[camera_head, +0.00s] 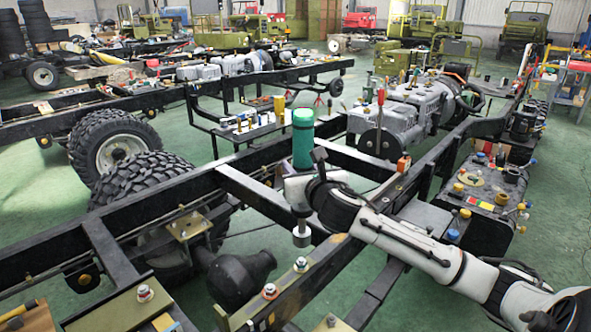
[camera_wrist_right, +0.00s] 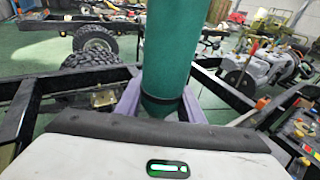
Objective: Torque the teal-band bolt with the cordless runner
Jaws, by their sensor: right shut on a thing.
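My right arm comes in from the right. Its gripper (camera_wrist_right: 160,108) is shut around the cordless runner, a green upright cylinder (camera_head: 303,140) with a dark band near its lower end, also in the right wrist view (camera_wrist_right: 166,50). A grey socket end (camera_head: 301,236) hangs below the gripper, above the frame rail. A bolt with a teal-green band (camera_head: 301,264) stands on the near rail, just below the socket; they look apart, though depth is hard to judge. A red-banded bolt (camera_head: 270,290) stands beside it. My left gripper is not in view.
Another bolt (camera_head: 145,292) sits on the plate at lower left. A black chassis rail (camera_head: 240,190) crosses the middle. Large tyres (camera_head: 115,145) stand left, a grey engine (camera_head: 410,105) behind, and a parts-laden black unit (camera_head: 485,205) right. The green floor is open at far right.

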